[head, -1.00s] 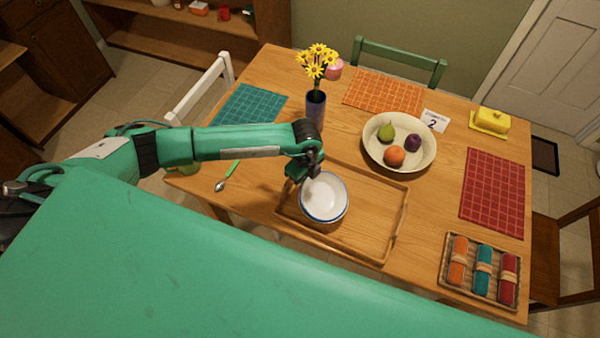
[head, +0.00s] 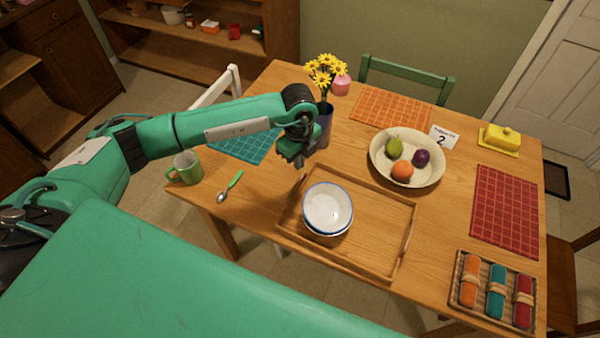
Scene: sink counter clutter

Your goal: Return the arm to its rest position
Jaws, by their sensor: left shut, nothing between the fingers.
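My left arm reaches in from the left over the table. Its gripper (head: 298,162) is shut and empty, pointing down above the back left corner of the wooden tray (head: 372,248). White bowls with blue rims (head: 328,209), seemingly stacked, sit in the tray's left part, apart from the gripper. My right arm and gripper are not in view.
A dark vase (head: 323,128) with yellow flowers stands close behind the gripper. A green mug (head: 187,170) and a green-handled spoon (head: 230,187) lie left of the tray. A fruit bowl (head: 432,180) stands right. The tray's right half is bare.

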